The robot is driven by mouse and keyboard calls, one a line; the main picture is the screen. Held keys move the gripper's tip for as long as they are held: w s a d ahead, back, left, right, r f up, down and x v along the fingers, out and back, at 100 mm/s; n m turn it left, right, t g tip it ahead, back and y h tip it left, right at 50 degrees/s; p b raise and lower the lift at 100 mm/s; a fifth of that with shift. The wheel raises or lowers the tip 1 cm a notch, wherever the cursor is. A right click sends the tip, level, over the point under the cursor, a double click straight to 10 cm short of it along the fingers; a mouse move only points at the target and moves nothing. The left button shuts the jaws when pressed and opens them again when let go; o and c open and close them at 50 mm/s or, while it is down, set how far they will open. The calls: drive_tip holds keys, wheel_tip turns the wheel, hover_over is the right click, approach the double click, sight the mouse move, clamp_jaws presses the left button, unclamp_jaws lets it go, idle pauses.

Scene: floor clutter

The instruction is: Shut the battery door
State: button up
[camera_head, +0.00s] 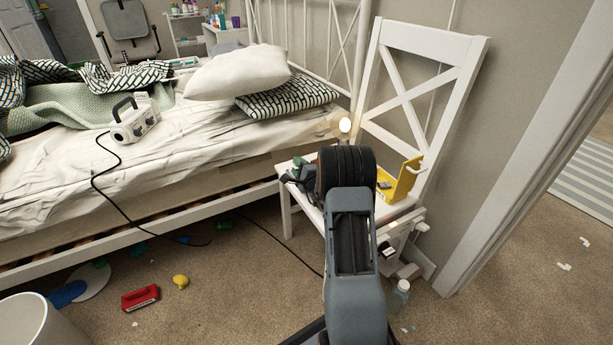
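A yellow object (403,181) stands on the seat of the white chair (428,41), just right of my arm. My arm reaches up from the bottom of the view across the front of the chair. My gripper does not show; my arm's dark, thick joint blocks the view beyond it.
Small dark and green items lie on the seat left of my arm. The bed (150,170) holds pillows and a white device (136,124) with a black cord. A red item (140,297), a yellow item (180,281) and a bottle (399,293) are on the carpet. A doorway opens right.

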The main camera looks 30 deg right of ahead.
drive_tip(key=s+p, duration=0.1)
drive_tip(key=s, duration=0.3)
drive_tip(key=s+p, duration=0.1)
drive_tip(key=s, duration=0.3)
drive_tip(key=s+p, duration=0.1)
drive_tip(key=s, duration=0.3)
drive_tip(key=shift+s+a+p, duration=0.3)
drive_tip(key=shift+s+a, duration=0.05)
drive_tip(key=shift+s, duration=0.05)
